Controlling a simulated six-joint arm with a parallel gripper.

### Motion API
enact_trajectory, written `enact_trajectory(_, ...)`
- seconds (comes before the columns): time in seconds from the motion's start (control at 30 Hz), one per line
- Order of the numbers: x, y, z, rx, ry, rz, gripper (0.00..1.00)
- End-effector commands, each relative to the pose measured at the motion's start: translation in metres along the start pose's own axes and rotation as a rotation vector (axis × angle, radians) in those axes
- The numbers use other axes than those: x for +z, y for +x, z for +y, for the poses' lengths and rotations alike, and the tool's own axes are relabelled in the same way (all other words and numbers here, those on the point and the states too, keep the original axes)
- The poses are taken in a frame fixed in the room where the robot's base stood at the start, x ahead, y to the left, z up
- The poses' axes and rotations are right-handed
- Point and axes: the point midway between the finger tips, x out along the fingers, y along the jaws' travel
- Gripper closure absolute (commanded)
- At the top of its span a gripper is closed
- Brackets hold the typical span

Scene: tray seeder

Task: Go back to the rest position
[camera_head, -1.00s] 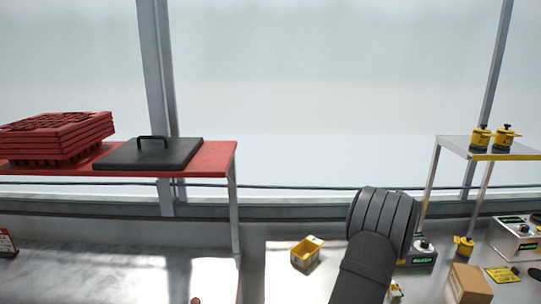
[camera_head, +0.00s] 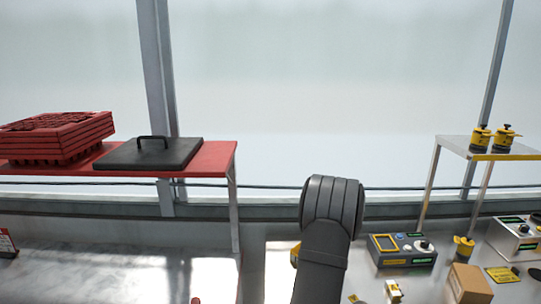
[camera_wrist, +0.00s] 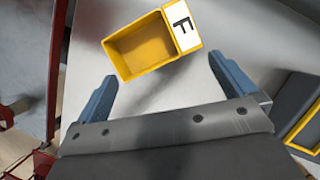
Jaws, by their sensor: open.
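My gripper (camera_wrist: 162,90) shows in the wrist view with its two blue fingers spread wide and nothing between them. It is open. Past the fingertips lies an empty yellow bin (camera_wrist: 145,48) with a white label bearing a black F. The bin appears apart from both fingers. In the head view my dark arm stands up from the bottom edge and hides most of this bin, of which only a sliver (camera_head: 295,252) shows. The gripper itself cannot be made out in the head view.
A grey device with a yellow-framed screen (camera_head: 402,260) stands right of my arm. A cardboard box (camera_head: 468,284) and a yellow-black pot (camera_head: 463,248) are farther right. A red shelf (camera_head: 218,160) carries red trays (camera_head: 55,140) and a black lid (camera_head: 150,154). The bench at left is mostly clear.

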Motion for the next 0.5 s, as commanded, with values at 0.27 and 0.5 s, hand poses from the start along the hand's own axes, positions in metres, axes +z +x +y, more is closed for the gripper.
enact_trajectory(0.27, 0.017, 0.009, 0.023, 0.021, -0.049, 0.000, 0.00)
enact_trajectory(0.5, 0.019, 0.010, 0.026, 0.023, -0.056, 0.000, 0.00)
